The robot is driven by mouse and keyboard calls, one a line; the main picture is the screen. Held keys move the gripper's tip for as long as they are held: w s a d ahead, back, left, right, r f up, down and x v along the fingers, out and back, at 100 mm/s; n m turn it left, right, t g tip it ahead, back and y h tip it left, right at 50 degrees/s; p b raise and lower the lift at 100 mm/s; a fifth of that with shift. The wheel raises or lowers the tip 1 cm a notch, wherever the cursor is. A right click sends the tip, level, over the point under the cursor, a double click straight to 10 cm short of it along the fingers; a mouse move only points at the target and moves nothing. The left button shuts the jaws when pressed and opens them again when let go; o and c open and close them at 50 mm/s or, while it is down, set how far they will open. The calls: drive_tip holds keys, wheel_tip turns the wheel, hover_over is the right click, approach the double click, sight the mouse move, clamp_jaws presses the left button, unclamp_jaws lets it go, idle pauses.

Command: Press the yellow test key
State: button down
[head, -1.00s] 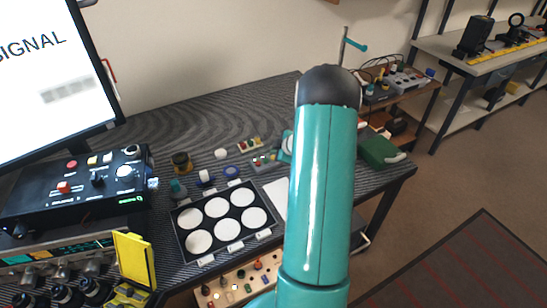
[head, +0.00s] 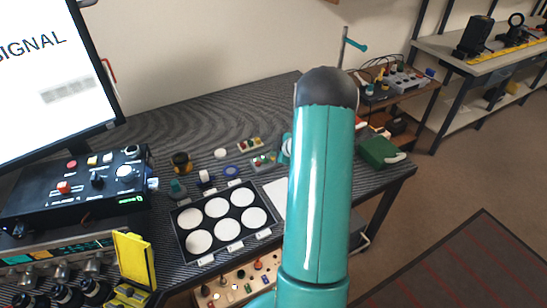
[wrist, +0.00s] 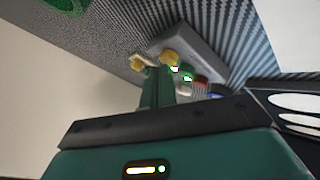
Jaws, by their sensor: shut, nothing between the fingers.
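In the wrist view a grey block (wrist: 200,55) carries a yellow key-like cap (wrist: 170,57), with green, red and blue parts close by. I cannot tell for sure that this cap is the test key. My gripper (wrist: 152,74) is shut and empty, its fingertips beside the yellow cap; whether they touch it is unclear. In the head view my arm hides most of my gripper. Small blocks with coloured parts, one grey-green (head: 263,162) and one behind it (head: 250,145), stand just left of my arm.
A black tray with white discs (head: 178,222) lies in front of the small blocks. A black control box (head: 75,185) and a monitor (head: 50,75) stand at the left. A green object (head: 378,151) lies at the table's right end. The back of the table is clear.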

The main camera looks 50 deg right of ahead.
drive_tip(key=shift+f, duration=0.3)
idle(0.5)
drive_tip(key=shift+r, duration=0.8)
wheel_tip(320, 180, up, 5)
drive_tip(key=shift+r, duration=0.1)
idle(0.4)
idle(0.8)
